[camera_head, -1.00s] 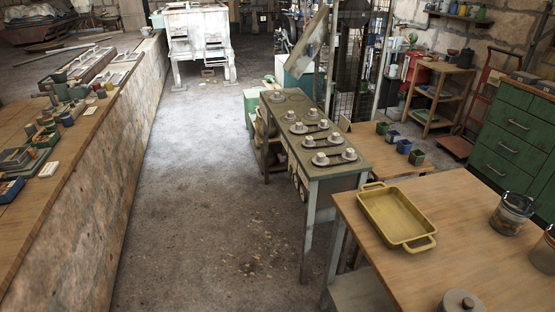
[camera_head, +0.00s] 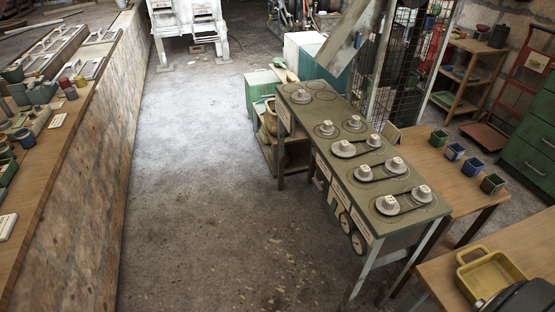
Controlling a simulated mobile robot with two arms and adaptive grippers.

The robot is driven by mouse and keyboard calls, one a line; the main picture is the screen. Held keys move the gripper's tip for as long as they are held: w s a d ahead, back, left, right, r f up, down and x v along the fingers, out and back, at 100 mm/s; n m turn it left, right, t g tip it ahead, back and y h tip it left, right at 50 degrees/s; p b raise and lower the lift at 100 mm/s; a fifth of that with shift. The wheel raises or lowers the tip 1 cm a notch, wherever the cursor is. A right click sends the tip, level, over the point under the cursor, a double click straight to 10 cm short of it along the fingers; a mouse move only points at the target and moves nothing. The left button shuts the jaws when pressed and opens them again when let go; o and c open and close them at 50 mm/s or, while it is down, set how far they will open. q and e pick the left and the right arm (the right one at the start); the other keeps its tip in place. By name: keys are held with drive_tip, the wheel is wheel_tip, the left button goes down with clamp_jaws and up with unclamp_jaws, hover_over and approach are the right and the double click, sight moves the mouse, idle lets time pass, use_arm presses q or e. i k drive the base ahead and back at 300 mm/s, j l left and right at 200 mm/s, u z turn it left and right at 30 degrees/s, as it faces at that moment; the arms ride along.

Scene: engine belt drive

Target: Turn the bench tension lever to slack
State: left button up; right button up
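The narrow green-grey bench (camera_head: 312,110) stands right of centre, its long side turned toward the open floor. Pairs of grey pulleys (camera_head: 388,205) sit along its top, some joined by dark belts. The far end of the top has flat round marks and one pale disc. The bench's long side carries pale label plates (camera_head: 373,234) and round dial-like parts (camera_head: 345,224). I cannot make out the tension lever or its position at this distance.
A wooden table (camera_head: 450,165) with several small blue and green pots stands right of the bench. A yellow tray (camera_head: 480,277) is at the lower right, partly covered by a dark shape. A long stone-sided counter (camera_head: 75,165) runs along the left. The floor between is clear.

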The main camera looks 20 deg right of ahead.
sight(318, 185)
drive_tip(key=i+z, duration=0.15)
drive_tip(key=i, duration=0.4)
drive_tip(key=i+j+z, duration=0.2)
drive_tip(key=i, duration=0.35)
drive_tip(key=i+j+z, duration=0.15)
drive_tip(key=i, duration=0.4)
drive_tip(key=i+j+z, duration=0.15)
drive_tip(key=z, duration=0.3)
drive_tip(key=i+j+z, duration=0.3)
drive_tip(key=z, duration=0.15)
drive_tip(key=i+j+z, duration=0.25)
drive_tip(key=z, duration=0.15)
drive_tip(key=i+j+z, duration=0.15)
drive_tip(key=j+z, duration=0.75)
drive_tip(key=i+l, duration=0.05)
drive_tip(key=l, duration=0.05)
